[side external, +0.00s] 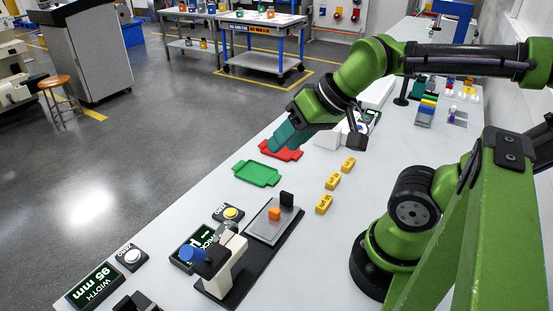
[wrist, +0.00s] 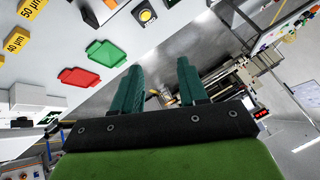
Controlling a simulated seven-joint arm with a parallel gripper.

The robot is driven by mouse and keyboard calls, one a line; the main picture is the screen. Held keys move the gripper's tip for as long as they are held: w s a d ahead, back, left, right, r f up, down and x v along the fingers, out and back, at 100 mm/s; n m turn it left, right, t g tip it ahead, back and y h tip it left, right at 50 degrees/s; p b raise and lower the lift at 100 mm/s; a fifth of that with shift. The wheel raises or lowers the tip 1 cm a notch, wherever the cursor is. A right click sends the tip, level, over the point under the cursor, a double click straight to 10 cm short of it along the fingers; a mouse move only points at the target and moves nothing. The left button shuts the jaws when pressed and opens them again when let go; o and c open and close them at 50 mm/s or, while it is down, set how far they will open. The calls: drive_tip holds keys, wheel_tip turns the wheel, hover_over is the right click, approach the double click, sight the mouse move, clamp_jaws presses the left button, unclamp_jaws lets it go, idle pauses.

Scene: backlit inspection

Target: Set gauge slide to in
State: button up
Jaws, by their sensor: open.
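A gauge stands at the front of the bench in the side external view. Its long black base carries a grey plate (side external: 262,228) with an orange block (side external: 274,214) and a black upright block (side external: 287,199). A cream post (side external: 222,268) with a blue knob (side external: 192,254) stands at its near end. I cannot tell for sure which part is the slide. My gripper (side external: 288,138) is empty, above the bench near the red tray, well behind and apart from the gauge. In the wrist view its two teal fingers (wrist: 160,88) are spread with nothing between them.
A green tray (side external: 258,173) and a red tray (side external: 281,151) lie between my gripper and the gauge. Several yellow blocks (side external: 333,180) line the right. A yellow button (side external: 230,213), white button (side external: 132,257) and width display (side external: 95,286) sit near the bench's left edge.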

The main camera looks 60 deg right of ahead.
drive_tip(key=shift+c, duration=0.2)
drive_tip(key=n+g+h, duration=0.2)
drive_tip(key=n+g, duration=0.2)
drive_tip(key=g, duration=0.3)
hover_over(286, 193)
wheel_tip(286, 193, down, 5)
wheel_tip(286, 193, down, 17)
drive_tip(key=shift+s+f, duration=0.1)
clamp_jaws()
